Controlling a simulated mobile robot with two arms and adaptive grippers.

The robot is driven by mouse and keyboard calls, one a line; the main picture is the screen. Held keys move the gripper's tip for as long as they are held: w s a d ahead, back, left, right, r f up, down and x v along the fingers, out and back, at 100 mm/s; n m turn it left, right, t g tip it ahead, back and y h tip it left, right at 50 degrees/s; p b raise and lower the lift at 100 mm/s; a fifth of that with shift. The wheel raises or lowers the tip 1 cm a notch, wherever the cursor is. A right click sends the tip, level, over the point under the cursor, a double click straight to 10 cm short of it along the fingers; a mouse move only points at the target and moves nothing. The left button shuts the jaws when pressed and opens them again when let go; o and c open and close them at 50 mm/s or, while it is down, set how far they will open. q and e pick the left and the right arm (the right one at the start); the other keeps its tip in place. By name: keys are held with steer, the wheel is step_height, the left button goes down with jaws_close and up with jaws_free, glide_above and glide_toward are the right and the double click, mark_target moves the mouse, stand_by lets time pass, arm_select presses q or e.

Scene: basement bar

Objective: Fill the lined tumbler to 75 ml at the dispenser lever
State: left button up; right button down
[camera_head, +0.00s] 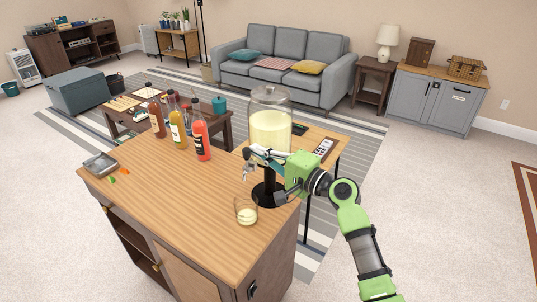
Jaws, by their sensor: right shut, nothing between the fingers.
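The drink dispenser (269,132) is a clear lidded jar of pale yellow liquid on a black stand, at the bar counter's right end. The tumbler (246,209) is clear glass and stands upright on the counter, in front of the stand and a little left of it. Some pale yellow liquid shows in it; its lines are too small to read. My right gripper (249,168) reaches in from the right across the dispenser's lower front. It is shut and empty, above the tumbler and apart from it. The lever is hidden or too small to make out. My left gripper is out of view.
Several bottles (201,139) stand at the counter's back. A metal tray (100,164) and small orange and green pieces lie at its left end. The wooden counter (185,210) is clear left of the tumbler. A low table (310,162) stands behind the dispenser.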

mark_target(249, 159)
steer(key=shift+w+a, duration=0.1)
stand_by(0.3)
steer(key=shift+f, duration=0.1)
steer(key=shift+a+n+b, duration=0.1)
steer(key=shift+n+b, duration=0.3)
steer(key=shift+b, duration=0.25)
steer(key=shift+s, duration=0.2)
steer(key=n+b, duration=0.1)
steer(key=b, duration=0.1)
steer(key=s+a+n+b, duration=0.1)
steer(key=n+b, duration=0.1)
steer(key=s+n+b, duration=0.1)
steer(key=n+b, duration=0.1)
steer(key=shift+a+y, duration=0.3)
steer(key=shift+y, duration=0.1)
steer(key=shift+s+a, duration=0.3)
steer(key=shift+s, duration=0.15)
steer(key=shift+s+a, duration=0.1)
steer(key=shift+a, duration=0.05)
